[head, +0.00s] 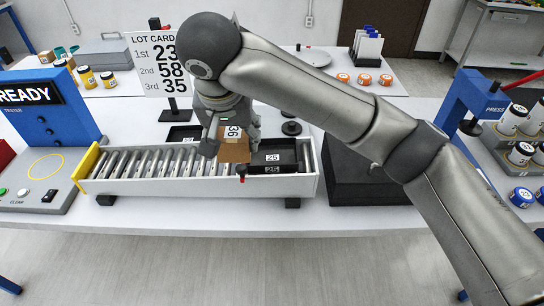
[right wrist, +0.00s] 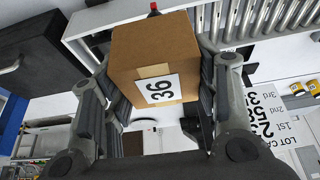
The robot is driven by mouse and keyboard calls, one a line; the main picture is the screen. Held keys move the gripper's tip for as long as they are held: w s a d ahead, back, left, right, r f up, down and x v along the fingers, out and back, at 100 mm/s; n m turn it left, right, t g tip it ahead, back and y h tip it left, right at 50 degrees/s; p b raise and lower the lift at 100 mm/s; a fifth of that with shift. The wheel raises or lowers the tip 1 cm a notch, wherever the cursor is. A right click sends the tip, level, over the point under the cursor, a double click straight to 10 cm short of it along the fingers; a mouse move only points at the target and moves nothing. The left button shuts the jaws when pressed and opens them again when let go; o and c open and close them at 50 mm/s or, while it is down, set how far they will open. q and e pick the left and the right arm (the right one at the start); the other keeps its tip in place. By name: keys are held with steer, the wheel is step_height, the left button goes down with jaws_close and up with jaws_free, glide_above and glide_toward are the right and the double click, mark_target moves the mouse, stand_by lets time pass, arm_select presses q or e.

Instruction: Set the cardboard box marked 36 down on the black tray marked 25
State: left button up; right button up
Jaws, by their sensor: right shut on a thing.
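The cardboard box (head: 236,153) marked 36 is in my right gripper (head: 231,142), over the roller conveyor just left of the black tray marked 25 (head: 296,150). The box looks tilted in the head view, with its 36 label facing the camera. In the right wrist view the box (right wrist: 150,50) sits between the two fingers of my right gripper (right wrist: 155,85), one on each side. The tray rests at the right end of the conveyor and looks empty. The box hides part of the conveyor. I cannot tell the gap below it. My left gripper is not in view.
The roller conveyor (head: 150,187) has a yellow end plate at its left. A lot card stand (head: 157,60) and another black tray (head: 183,136) are behind it. A black block (head: 365,185) stands to the right. The table's front strip is clear.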

steer(key=shift+s+a+r, duration=0.15)
steer(key=shift+a, duration=0.2)
steer(key=w+d+f+p, duration=0.1)
steer(key=w+d+f, duration=0.1)
steer(key=w, duration=0.1)
steer(key=w+d+f+p, duration=0.1)
steer(key=w+d+f, duration=0.2)
steer(key=w, duration=0.1)
steer(key=w+d+f+p, duration=0.1)
steer(key=w+d+f, duration=0.1)
steer(key=w+f, duration=0.1)
steer(key=shift+w+d+f, duration=0.15)
steer(key=shift+w+d, duration=0.05)
steer(key=shift+w+d+f, duration=0.1)
steer(key=shift+f, duration=0.15)
steer(key=f, duration=0.1)
steer(key=f+p, duration=0.2)
steer(key=shift+w+d+f, duration=0.25)
steer(key=shift+w+f, duration=0.1)
steer(key=shift+f, duration=0.2)
steer(key=o, duration=1.1)
steer(key=shift+c, duration=0.2)
